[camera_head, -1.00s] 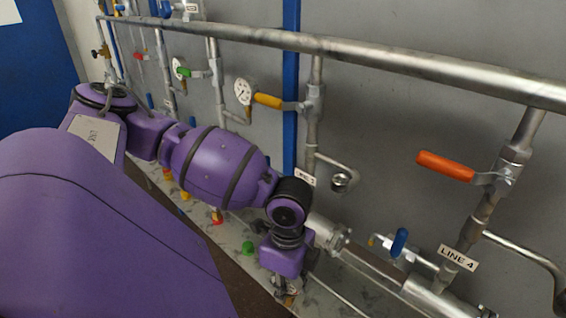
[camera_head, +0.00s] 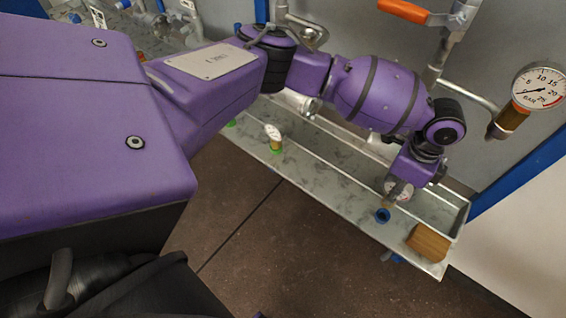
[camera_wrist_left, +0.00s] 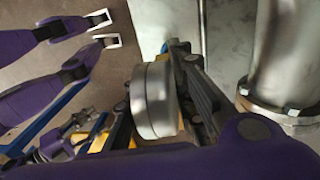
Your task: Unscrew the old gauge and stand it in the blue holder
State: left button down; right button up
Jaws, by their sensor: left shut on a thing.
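My left gripper (camera_head: 403,182) is shut on a gauge (camera_head: 398,191) with a pale round face and a brass-coloured stem below it. It is near the right end of the metal trough. In the left wrist view the gauge (camera_wrist_left: 152,100) shows edge-on as a silver disc beside the dark fingers (camera_wrist_left: 180,95). The blue holder (camera_head: 383,215) is in the trough, just below and slightly left of the held gauge. I cannot tell whether the stem touches it.
The metal trough (camera_head: 330,190) also holds a gauge (camera_head: 272,132) above a green holder and a wooden block (camera_head: 428,243). A gauge (camera_head: 538,87) is on a wall pipe at right. An orange valve handle (camera_head: 403,11) is above. The floor in front is free.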

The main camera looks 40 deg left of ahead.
pick_arm(q)
jog(key=shift+w+d+r, duration=0.15)
jog(key=shift+w+d, duration=0.2)
jog(key=shift+d, duration=0.3)
jog(key=shift+a, duration=0.1)
notch_tip(320, 180, down, 4)
jog(key=shift+s+b, duration=0.15)
jog(key=shift+b, duration=0.2)
jog(key=shift+f, duration=0.6)
